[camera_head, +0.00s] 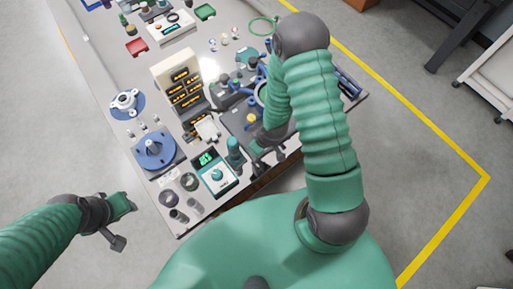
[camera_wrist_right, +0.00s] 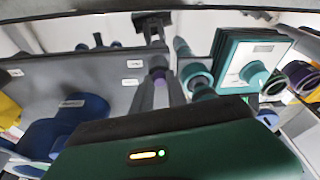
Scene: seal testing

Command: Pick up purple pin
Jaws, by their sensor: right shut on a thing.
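The purple pin (camera_wrist_right: 161,93) shows as a small purple piece between the grey fingers of my right gripper (camera_wrist_right: 160,78) in the right wrist view. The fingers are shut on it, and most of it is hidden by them. In the head view my right gripper (camera_head: 262,152) is over the near edge of the bench, partly under my right arm, and the pin cannot be made out there. My left gripper (camera_head: 126,222) is off the bench at the lower left, away from the objects; its jaw opening is unclear.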

